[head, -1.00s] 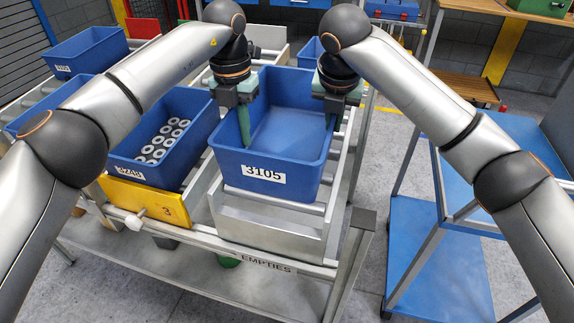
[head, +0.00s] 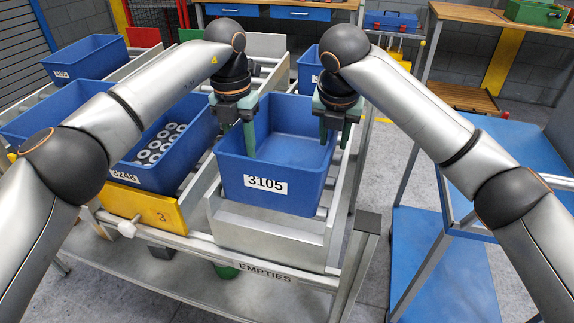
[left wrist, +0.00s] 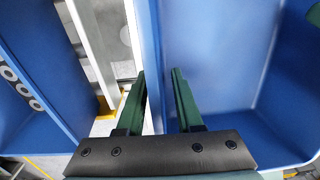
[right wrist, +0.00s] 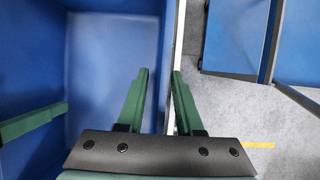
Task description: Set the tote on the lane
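The empty blue tote labelled 3105 (head: 290,202) sits level in the EMPTIES lane (head: 268,238), between its metal side rails and behind its front plate. My left gripper (head: 238,135) is at the tote's left wall, open, with one finger on each side of the wall in the left wrist view (left wrist: 157,80). My right gripper (head: 335,132) is at the right wall, also open, with a finger on each side of that wall in the right wrist view (right wrist: 160,80). The tote's underside is hidden.
A blue tote labelled 3246 (head: 150,178) with several grey rings stands in the lane to the left, behind a yellow plate (head: 147,208). Another blue tote (head: 85,58) is farther back left. A blue-shelved cart (head: 440,255) stands right, with floor between.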

